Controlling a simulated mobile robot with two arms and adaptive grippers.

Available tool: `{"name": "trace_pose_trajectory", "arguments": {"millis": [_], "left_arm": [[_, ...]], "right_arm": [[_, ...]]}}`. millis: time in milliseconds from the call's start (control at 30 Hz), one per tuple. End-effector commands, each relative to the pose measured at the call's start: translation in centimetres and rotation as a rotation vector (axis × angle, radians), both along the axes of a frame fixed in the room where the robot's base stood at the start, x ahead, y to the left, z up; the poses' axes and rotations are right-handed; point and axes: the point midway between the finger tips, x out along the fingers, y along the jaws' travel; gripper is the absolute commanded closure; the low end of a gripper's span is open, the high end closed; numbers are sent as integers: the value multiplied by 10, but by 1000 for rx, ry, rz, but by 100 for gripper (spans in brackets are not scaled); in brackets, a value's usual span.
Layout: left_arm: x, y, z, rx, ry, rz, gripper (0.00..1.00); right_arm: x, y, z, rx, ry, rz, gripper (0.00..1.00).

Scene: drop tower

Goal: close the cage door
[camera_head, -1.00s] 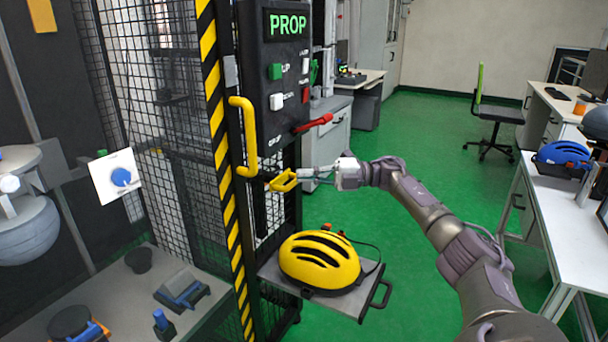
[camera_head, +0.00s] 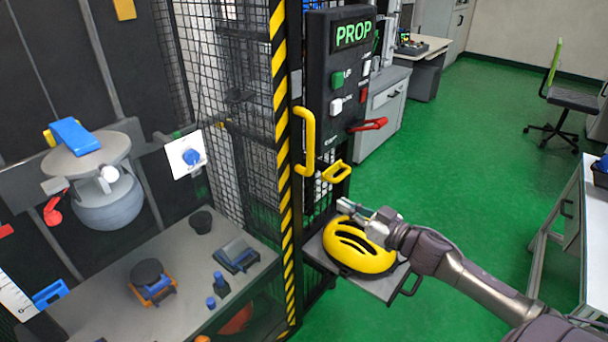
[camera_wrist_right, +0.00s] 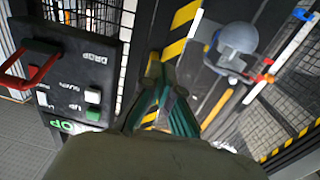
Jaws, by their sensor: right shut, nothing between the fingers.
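The cage has black mesh walls and a yellow-and-black striped upright edge (camera_head: 281,150). A long yellow handle (camera_head: 307,145) stands upright beside that edge, and a smaller yellow loop (camera_head: 337,171) sticks out to its right. I cannot tell from these frames how far the door stands from its frame. My right gripper (camera_head: 347,207) is shut and empty, just below the yellow loop and in front of the helmet's upper edge. In the right wrist view its fingertips (camera_wrist_right: 160,88) point at the striped edge (camera_wrist_right: 180,30), touching nothing that I can make out. My left gripper is out of view.
A yellow helmet (camera_head: 358,249) sits on a grey shelf (camera_head: 385,287) below my right gripper. A black control panel (camera_head: 340,75) with buttons and a red lever (camera_head: 368,125) stands behind. The cage's grey base plate (camera_head: 110,315) carries small fixtures.

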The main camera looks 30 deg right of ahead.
Motion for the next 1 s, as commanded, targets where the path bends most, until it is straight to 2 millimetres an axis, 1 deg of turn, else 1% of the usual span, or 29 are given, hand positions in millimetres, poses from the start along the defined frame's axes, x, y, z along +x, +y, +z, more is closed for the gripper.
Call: {"name": "trace_pose_trajectory", "arguments": {"millis": [167, 600, 700, 833, 1000], "left_arm": [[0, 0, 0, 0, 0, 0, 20], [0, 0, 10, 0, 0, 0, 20], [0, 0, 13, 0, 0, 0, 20], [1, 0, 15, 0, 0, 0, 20], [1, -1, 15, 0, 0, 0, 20]], "right_arm": [[19, 5, 1, -1, -4, -1, 100], [95, 28, 3, -3, -5, 0, 100], [110, 33, 2, -2, -5, 0, 100], [124, 37, 1, -2, -4, 1, 100], [132, 40, 0, -4, -2, 2, 100]]}}
